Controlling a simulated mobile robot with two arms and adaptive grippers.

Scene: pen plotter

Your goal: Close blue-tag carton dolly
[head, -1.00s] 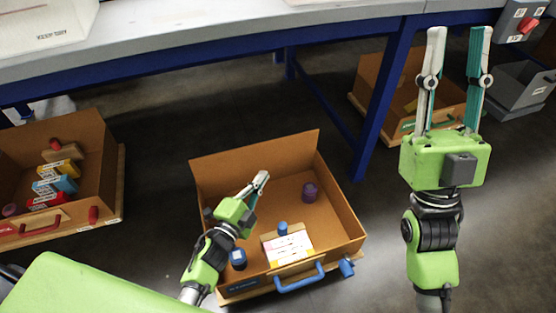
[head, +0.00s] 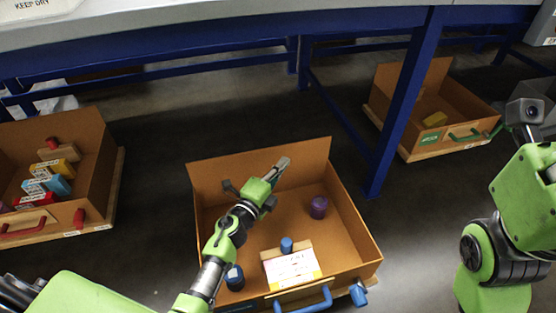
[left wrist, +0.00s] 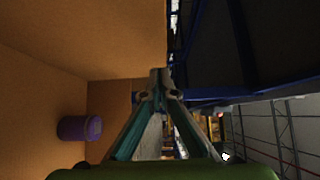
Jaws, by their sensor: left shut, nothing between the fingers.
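The blue-tag carton dolly (head: 352,225) is an open cardboard box on a wooden base at bottom centre of the head view. Its blue handle (head: 312,302) is on the near side, cut by the frame's lower edge. My left gripper (head: 284,162) is shut and empty. It shows over the carton's far part, fingertips near the top of the back wall; contact cannot be told. The left wrist view also shows its shut fingers (left wrist: 158,78) beside the cardboard wall. My right arm is at the right edge; its gripper fingers are out of frame.
The carton holds a purple cylinder (head: 318,207), blue-capped items and a white-labelled box (head: 290,268). A red-handled carton (head: 95,165) stands left, a green-handled one (head: 390,85) at back right. A blue-legged bench (head: 405,100) runs behind. Dark floor is free between them.

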